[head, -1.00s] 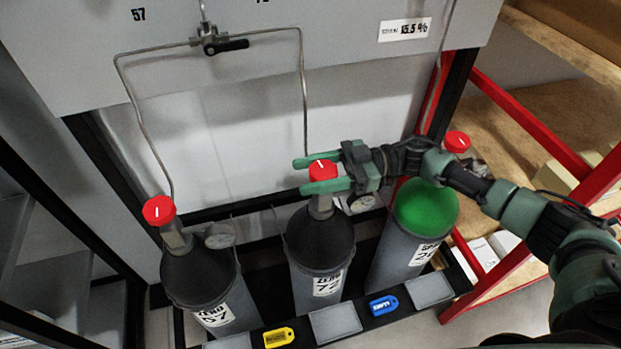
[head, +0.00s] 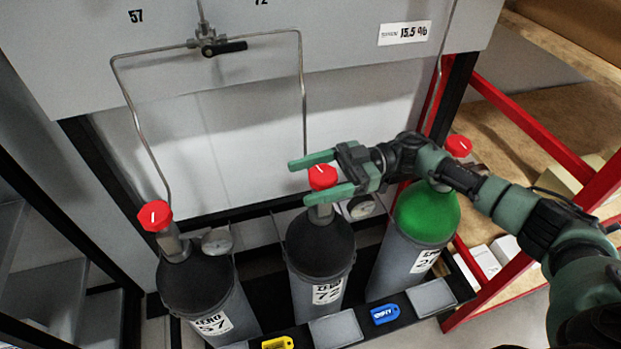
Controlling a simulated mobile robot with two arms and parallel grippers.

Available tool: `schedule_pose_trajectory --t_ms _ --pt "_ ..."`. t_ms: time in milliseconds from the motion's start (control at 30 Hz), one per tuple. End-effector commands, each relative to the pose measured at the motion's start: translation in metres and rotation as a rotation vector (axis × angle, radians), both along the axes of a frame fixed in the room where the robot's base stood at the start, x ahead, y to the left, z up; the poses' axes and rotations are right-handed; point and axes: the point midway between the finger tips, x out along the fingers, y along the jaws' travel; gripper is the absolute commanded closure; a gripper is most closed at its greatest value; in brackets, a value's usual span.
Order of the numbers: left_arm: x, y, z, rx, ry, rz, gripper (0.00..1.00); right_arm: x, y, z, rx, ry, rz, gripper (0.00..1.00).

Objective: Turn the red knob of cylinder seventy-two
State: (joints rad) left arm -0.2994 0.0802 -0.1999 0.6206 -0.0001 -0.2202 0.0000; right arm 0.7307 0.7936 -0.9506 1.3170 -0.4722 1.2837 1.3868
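The middle cylinder (head: 318,250) is dark with a label reading 72. Its red knob (head: 322,177) with a white mark sits on top of the valve. My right gripper (head: 303,178) reaches in from the right with its green fingers spread, one behind the knob and one in front of it. The knob shows between the fingers, and they look apart from it; whether either touches cannot be told. My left gripper is not in view.
Cylinder 57 (head: 198,290) with its red knob (head: 155,216) stands at left. A green-topped cylinder (head: 426,212) with a red knob (head: 458,146) stands at right under my arm. Thin pipes run to a black-handled valve (head: 226,47). A red rack (head: 530,130) is at right.

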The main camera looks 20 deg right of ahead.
Motion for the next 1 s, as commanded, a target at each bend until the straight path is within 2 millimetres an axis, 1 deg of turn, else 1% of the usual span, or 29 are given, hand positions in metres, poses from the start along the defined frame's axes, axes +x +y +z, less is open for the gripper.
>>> schedule_pose_trajectory --t_ms 233,367,467,900,1000 --pt "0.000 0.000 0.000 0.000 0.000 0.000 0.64 0.000 0.000 0.001 -0.001 0.000 0.001 0.27" --pt "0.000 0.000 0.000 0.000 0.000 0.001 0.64 0.000 0.000 0.013 -0.001 -0.003 0.002 0.27" --pt "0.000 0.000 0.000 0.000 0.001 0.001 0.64 -0.001 0.000 0.032 -0.002 -0.005 0.002 0.27" --pt "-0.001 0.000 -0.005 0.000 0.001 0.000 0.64 0.000 0.000 0.140 -0.002 -0.005 0.000 0.27" --pt "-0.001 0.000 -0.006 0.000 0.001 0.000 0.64 0.000 0.000 0.162 -0.001 -0.005 0.001 0.27"
